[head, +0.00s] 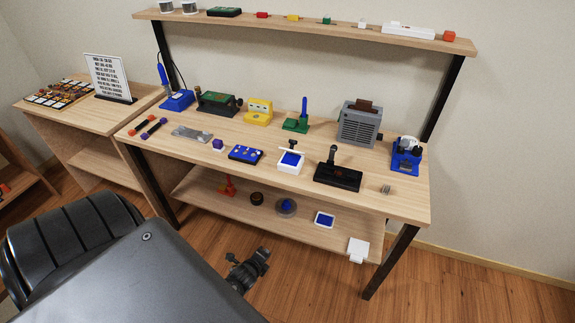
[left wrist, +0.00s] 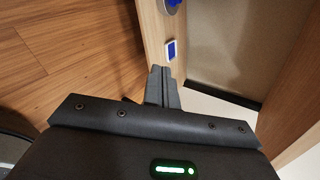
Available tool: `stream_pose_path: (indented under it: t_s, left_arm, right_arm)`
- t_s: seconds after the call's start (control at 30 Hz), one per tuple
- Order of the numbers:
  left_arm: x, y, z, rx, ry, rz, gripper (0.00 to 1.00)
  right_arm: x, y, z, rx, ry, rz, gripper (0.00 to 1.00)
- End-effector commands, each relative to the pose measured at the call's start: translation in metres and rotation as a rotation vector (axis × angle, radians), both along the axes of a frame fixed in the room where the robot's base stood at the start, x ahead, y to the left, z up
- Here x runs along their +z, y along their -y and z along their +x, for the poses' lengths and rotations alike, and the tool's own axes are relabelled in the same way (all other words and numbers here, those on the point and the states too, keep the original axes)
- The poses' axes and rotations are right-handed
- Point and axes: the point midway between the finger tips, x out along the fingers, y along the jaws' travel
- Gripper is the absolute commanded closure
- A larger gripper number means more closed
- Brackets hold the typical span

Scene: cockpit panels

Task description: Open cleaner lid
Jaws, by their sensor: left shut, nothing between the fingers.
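I cannot tell for sure which thing is the cleaner. A white box (head: 290,162) with a blue top stands at the bench's front middle, with a dark knob-like part behind it. A small white-rimmed blue pad (head: 324,219) lies on the lower shelf; it also shows in the left wrist view (left wrist: 171,49). A round grey dish (head: 286,207) with blue inside sits left of it. My left gripper (left wrist: 160,72) is shut and empty, apart from the pad. In the head view a dark gripper (head: 263,254), apparently this one, is low in front of the shelf. My right gripper is not visible.
The wooden bench (head: 225,125) carries several tools, including a black-based stand (head: 338,178) and a grey box (head: 359,125). A white piece (head: 358,250) is at the lower shelf's right front edge. A bench leg (head: 390,262) stands at the right. Floor in front is clear.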

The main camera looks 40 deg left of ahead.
Motion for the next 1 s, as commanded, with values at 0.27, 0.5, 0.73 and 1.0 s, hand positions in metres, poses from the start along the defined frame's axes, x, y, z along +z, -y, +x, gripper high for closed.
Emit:
stream_pose_path:
  t_s: [0.27,0.5,0.73,1.0]
  left_arm:
    - [0.181,-0.027,0.103,-0.336,0.2,0.836,1.0]
    - [0.271,-0.03,0.115,-0.375,0.215,1.242,1.0]
    - [0.29,-0.031,0.115,-0.375,0.206,1.329,1.0]
    - [0.292,-0.039,0.138,-0.374,0.205,1.329,1.0]
  right_arm:
    - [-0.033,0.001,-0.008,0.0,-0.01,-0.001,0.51]
    - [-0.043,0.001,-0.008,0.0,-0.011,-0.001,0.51]
    - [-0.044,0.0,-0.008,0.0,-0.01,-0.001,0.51]
    - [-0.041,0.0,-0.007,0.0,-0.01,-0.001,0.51]
